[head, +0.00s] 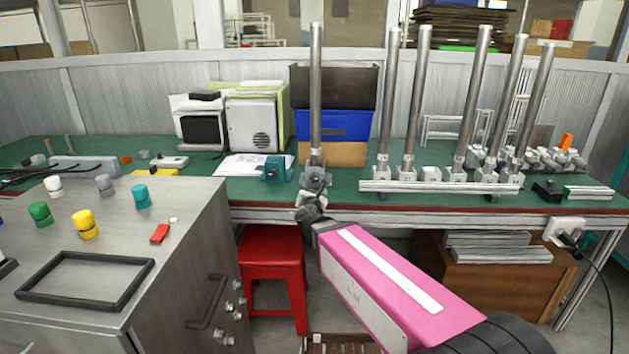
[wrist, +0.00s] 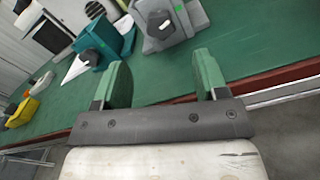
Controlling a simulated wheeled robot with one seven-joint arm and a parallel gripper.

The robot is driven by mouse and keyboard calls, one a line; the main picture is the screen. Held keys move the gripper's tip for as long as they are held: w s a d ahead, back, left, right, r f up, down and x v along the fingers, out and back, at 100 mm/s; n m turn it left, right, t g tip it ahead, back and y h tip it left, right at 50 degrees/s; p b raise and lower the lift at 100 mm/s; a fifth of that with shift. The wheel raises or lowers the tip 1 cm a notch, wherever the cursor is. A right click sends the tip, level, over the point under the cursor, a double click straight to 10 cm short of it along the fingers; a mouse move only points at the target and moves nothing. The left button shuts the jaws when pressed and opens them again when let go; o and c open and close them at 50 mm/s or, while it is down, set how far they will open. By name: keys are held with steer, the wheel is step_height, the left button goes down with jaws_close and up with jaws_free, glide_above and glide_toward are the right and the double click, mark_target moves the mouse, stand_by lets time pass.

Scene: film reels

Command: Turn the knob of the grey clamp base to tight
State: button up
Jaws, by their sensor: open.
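The grey clamp base (head: 316,174) stands near the front edge of the green workbench, with a tall metal pole (head: 316,90) rising from it. In the wrist view the grey clamp base (wrist: 188,18) is at the top, cut off by the frame, with a dark grey knob (wrist: 157,22) facing me. My gripper (wrist: 163,80) is open and empty, its two green fingers apart. The knob lies ahead of the fingertips, not between them. In the head view my gripper (head: 311,199) is just in front of the base and partly hides it. The knob's setting cannot be read.
A teal clamp base (head: 277,170) with a dark knob stands close left of the grey one. A rail (head: 440,187) with several poles lies to the right. A red stool (head: 271,255) and a metal cabinet (head: 190,225) stand in front of the bench.

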mark_target(314, 179)
steer(key=w, duration=0.9)
steer(key=shift+d, duration=0.1)
steer(key=c, duration=0.9)
